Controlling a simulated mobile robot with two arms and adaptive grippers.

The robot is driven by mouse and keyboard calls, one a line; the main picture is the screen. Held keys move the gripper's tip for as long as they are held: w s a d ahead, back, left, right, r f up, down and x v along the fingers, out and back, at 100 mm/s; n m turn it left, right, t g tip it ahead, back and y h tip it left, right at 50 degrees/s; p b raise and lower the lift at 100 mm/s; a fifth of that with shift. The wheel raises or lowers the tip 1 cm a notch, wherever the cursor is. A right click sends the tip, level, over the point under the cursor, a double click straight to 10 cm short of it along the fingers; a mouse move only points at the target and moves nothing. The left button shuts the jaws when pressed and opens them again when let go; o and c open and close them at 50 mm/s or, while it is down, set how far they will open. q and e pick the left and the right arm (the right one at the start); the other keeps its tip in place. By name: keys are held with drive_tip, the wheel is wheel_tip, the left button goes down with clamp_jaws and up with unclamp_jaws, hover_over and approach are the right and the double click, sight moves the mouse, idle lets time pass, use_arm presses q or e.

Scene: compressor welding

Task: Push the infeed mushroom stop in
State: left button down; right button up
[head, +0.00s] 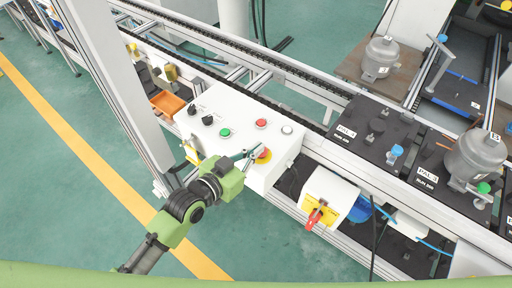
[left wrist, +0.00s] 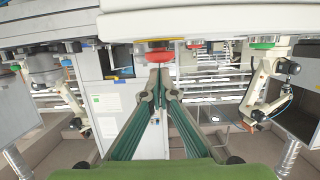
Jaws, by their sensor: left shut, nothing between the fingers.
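The mushroom stop (head: 264,156), red on a yellow ring, sits at the front corner of the white control box (head: 240,106). My left gripper (head: 249,154) is shut and empty, its fingertips right beside the stop and partly covering it. In the left wrist view a red button with a yellow ring (left wrist: 156,47) hangs from the white panel, just above the shut fingertips (left wrist: 159,76). I cannot tell whether they touch it. My right gripper is out of view.
The box also carries a green button (head: 225,132), a red button (head: 261,124), a pale button (head: 287,130) and black knobs (head: 207,120). A white box with a red-handled switch (head: 314,217) stands to the right. A grey post (head: 112,80) rises on the left.

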use_arm(q)
wheel_tip(320, 180, up, 3)
drive_tip(key=shift+w+r+p, duration=0.15)
drive_tip(key=shift+p, duration=0.5)
drive_tip(key=shift+s+a+f+b, duration=0.2)
drive_tip(key=shift+s+b, duration=0.1)
drive_tip(key=shift+s, duration=0.1)
drive_tip(key=shift+s+a+f+b, duration=0.1)
drive_tip(key=shift+s+a+b, duration=0.1)
drive_tip(key=shift+s+b, duration=0.15)
drive_tip(key=r+b+v, duration=0.1)
drive_tip(key=b+v, duration=0.1)
drive_tip(key=v, duration=0.7)
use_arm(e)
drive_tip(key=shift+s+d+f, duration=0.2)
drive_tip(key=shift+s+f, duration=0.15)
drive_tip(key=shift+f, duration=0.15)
use_arm(q)
drive_tip(key=shift+w+d+f, duration=0.1)
drive_tip(key=shift+w+d, duration=0.05)
drive_tip(key=shift+w, duration=0.05)
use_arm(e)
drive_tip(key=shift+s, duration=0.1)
